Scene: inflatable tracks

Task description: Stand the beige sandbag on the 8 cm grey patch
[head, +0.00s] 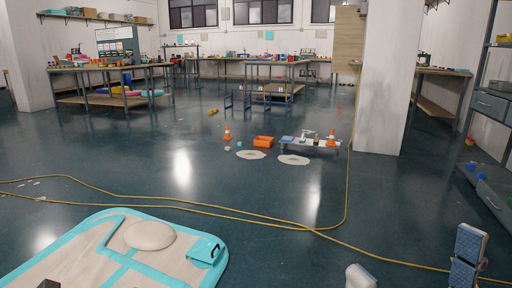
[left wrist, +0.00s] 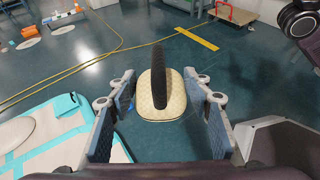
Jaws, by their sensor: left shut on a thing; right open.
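The beige sandbag (left wrist: 146,106), with a tall dark upright strip (left wrist: 159,72) on it, is between the fingers of my left gripper (left wrist: 163,100) in the left wrist view. My left gripper is shut on it; the floor shows beyond. The left gripper and this sandbag are not in the head view. My right gripper (head: 414,268) is open and empty at the lower right of the head view, its fingers wide apart above the floor. I cannot pick out a grey patch in either view.
A teal-edged inflatable mat (head: 75,258) lies at the lower left, with a pale dome (head: 150,235) and a teal block (head: 207,250) on it. A yellow cable (head: 250,216) crosses the floor. Cones and an orange bin (head: 263,141) stand farther off; open floor lies between.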

